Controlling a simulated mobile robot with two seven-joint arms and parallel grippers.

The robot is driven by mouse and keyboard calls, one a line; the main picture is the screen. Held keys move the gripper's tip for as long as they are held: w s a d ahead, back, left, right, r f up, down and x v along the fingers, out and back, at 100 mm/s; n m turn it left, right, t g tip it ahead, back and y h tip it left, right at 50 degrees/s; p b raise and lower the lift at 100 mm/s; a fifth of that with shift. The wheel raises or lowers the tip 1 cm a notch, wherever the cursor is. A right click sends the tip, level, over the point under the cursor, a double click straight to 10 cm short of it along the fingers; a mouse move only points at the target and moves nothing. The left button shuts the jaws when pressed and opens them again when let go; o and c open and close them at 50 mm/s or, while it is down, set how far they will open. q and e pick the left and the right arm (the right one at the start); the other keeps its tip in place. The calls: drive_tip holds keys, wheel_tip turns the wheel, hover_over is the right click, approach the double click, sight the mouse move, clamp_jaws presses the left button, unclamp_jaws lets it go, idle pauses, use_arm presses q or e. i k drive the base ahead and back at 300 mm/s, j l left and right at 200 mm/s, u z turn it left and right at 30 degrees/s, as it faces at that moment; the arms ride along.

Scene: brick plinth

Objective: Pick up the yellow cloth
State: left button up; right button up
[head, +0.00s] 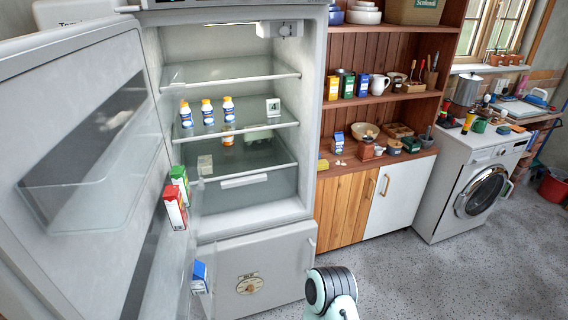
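A small flat yellow thing, which looks like the yellow cloth (323,165), lies at the left end of the wooden cabinet's counter (345,174), close to the fridge's right side. It is too small to tell its folds. A rounded black and white part of my own arm shows at the bottom middle, well below and in front of the counter. No gripper fingers show in this view, so neither my left nor my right gripper is in view.
The fridge (308,130) stands open, its door (75,130) swung out on the left. Cartons, a bowl (365,131) and jars stand on the counter right of the yellow thing. A washing machine (450,185) stands farther right. The grey floor (430,285) before the cabinet is clear.

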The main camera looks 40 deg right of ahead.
sight(322, 164)
drive_tip(key=l+u, duration=0.35)
drive_tip(key=l, duration=0.15)
drive_tip(key=l+u, duration=0.35)
drive_tip(key=l, duration=0.15)
drive_tip(key=l+u, duration=0.1)
drive_tip(key=l, duration=0.45)
drive_tip(key=l+u, duration=0.1)
drive_tip(key=l, duration=0.45)
drive_tip(key=k+l+u, duration=0.1)
drive_tip(key=l, duration=0.45)
drive_tip(key=k+l+u, duration=0.1)
drive_tip(key=l, duration=0.45)
